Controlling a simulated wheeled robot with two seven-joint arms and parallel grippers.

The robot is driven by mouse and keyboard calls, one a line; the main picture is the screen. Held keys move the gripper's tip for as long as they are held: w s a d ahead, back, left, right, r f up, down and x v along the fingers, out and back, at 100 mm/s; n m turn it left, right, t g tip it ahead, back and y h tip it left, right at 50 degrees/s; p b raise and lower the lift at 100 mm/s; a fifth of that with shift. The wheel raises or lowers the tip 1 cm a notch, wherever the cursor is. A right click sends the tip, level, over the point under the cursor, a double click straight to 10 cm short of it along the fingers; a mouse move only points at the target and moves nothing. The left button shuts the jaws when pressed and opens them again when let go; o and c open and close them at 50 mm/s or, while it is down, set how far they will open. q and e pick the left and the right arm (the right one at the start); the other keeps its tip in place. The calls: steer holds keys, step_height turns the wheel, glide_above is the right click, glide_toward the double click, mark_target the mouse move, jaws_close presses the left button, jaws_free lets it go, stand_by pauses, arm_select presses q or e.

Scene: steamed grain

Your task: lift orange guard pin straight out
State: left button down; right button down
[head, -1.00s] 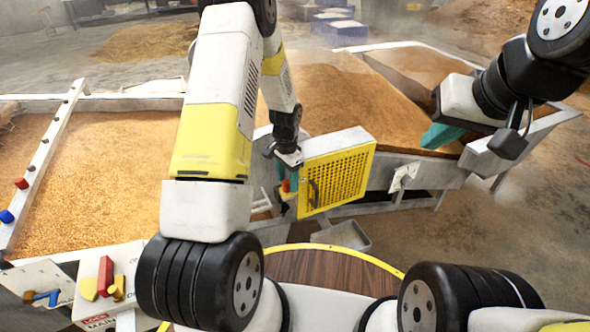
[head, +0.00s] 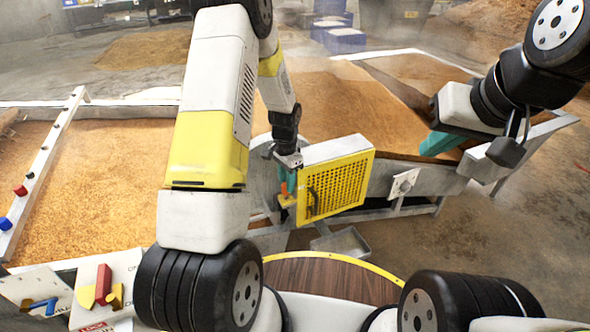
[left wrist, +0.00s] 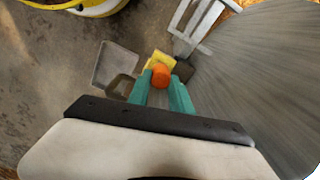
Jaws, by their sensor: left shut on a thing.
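The orange guard pin (left wrist: 160,75) is between the teal fingertips of my left gripper (left wrist: 163,82) in the left wrist view. In the head view the pin (head: 284,188) is a small orange piece beside the left edge of the yellow perforated guard (head: 335,185). My left gripper (head: 287,180) is shut on it, partly hidden there. A yellow piece (left wrist: 158,62) lies just beyond the pin; I cannot tell whether the pin's lower end is still seated. My right gripper (head: 440,143) shows teal fingers at the right, over the grain bed edge; its opening is unclear.
A grey metal tray (head: 342,243) is below the guard. Grain beds (head: 85,190) spread left and behind. A panel with red and yellow handles (head: 104,290) and a blue valve handle (head: 40,306) are at lower left. A round wooden top (head: 325,280) is in front.

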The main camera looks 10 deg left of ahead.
arm_select(q)
step_height(320, 180, up, 16)
stand_by(0.5)
